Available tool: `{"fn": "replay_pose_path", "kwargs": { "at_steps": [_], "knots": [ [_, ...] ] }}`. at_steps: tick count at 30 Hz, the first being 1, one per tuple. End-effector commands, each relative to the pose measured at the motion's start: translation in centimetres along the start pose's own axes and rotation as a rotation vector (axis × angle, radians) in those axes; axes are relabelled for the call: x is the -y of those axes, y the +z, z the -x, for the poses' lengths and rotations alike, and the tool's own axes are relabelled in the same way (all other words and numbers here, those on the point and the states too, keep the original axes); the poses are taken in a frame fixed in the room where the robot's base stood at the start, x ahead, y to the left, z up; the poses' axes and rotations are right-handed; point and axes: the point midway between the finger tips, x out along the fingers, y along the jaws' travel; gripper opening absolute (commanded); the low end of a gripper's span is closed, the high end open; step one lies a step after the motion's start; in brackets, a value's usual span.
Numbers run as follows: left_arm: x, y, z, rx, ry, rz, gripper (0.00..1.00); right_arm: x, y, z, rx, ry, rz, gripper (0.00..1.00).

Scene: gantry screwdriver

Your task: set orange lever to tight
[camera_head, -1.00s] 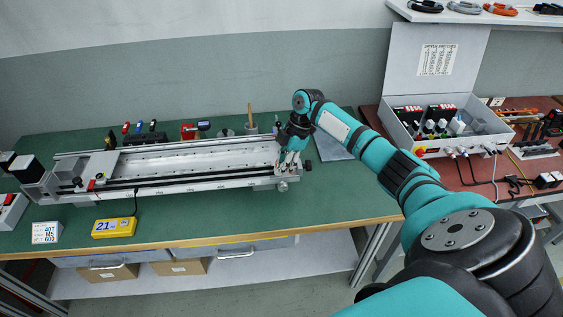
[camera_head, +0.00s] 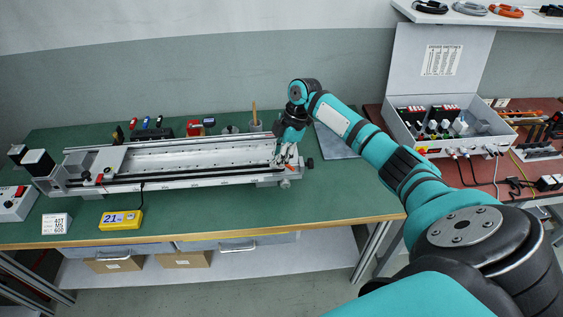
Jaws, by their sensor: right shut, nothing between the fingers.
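A long silver linear gantry (camera_head: 190,181) lies on the green bench. My right gripper (camera_head: 287,160) is at the gantry's right end, pointing down, with its fingers shut and empty. Whether it touches anything there is too small to tell. A small red-orange piece (camera_head: 99,178) shows on the front of the carriage (camera_head: 108,160) near the gantry's left end. I cannot tell whether this is the orange lever, and no other lever stands out. My gripper and wrist hide part of the gantry's right end. My left gripper is out of view.
A yellow readout (camera_head: 121,220) and a white box (camera_head: 56,224) stand at the bench's (camera_head: 330,200) front left. Screwdrivers and a red holder are behind the gantry. An open grey case (camera_head: 440,148) stands on the right-hand table. The bench front is clear right of the readout.

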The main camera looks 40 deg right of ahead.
Motion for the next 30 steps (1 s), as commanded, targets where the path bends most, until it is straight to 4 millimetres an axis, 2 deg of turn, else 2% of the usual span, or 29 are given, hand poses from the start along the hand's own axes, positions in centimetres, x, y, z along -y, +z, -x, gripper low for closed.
{"fn": "replay_pose_path", "kwargs": {
  "at_steps": [1, 6, 12, 30],
  "knots": [
    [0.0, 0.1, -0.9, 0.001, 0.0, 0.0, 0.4, -0.1, 0.1, 0.7, 0.0, 0.0, 0.002, 0.0],
    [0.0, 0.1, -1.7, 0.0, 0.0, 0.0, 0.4, -0.4, 0.0, 4.0, -0.001, -0.001, 0.003, 0.0],
    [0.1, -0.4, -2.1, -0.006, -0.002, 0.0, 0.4, -0.5, -0.1, 6.0, 0.0, -0.005, 0.002, 0.0],
    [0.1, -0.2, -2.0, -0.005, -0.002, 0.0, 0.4, -0.5, -0.1, 6.4, -0.001, -0.006, 0.002, 0.0]
  ]
}}
